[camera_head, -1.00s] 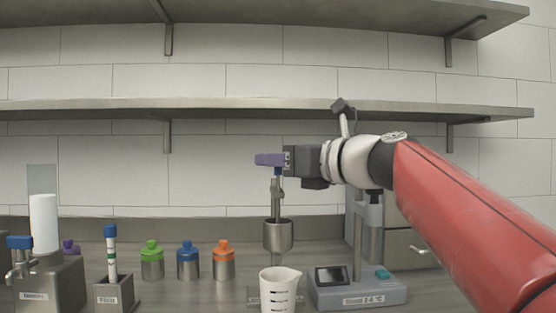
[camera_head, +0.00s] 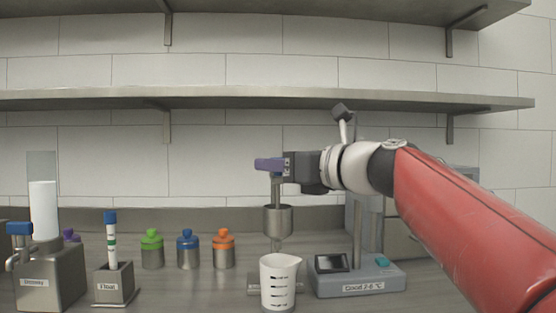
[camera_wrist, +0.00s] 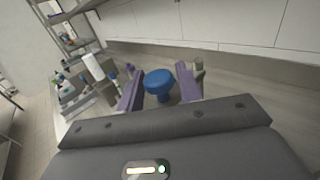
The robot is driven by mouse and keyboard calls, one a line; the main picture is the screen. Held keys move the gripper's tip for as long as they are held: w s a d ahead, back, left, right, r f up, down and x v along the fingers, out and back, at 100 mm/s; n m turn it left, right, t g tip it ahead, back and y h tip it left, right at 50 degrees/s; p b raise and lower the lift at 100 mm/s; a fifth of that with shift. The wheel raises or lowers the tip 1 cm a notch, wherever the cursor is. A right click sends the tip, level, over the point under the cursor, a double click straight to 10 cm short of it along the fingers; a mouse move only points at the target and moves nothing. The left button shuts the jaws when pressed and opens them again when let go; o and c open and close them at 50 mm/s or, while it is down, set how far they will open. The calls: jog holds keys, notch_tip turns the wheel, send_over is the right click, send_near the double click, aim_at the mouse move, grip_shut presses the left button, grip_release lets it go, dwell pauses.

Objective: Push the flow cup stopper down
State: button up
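The metal flow cup (camera_head: 278,220) hangs on its stand above a white beaker (camera_head: 278,275). The stopper's thin rod (camera_head: 276,190) rises upright from the cup. Its blue knob (camera_wrist: 158,84) shows in the wrist view between my two purple fingers; in the head view the fingers hide it. My gripper (camera_head: 270,164) is level, above the cup, at the top of the rod. The wrist view shows my gripper (camera_wrist: 160,70) open, with a finger on each side of the knob and a visible gap to both.
A grey device with a screen (camera_head: 358,278) stands right of the beaker. Green (camera_head: 152,250), blue (camera_head: 188,250) and orange (camera_head: 223,250) capped bottles stand left. Further left are a tube holder (camera_head: 113,282) and a dispenser (camera_head: 48,280). A shelf (camera_head: 250,98) runs above my arm.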

jog(key=shift+o, duration=1)
jog(key=shift+r, duration=0.1)
jog(key=v, duration=0.7)
jog(key=shift+s+d, duration=0.3)
jog(key=shift+d, duration=0.05)
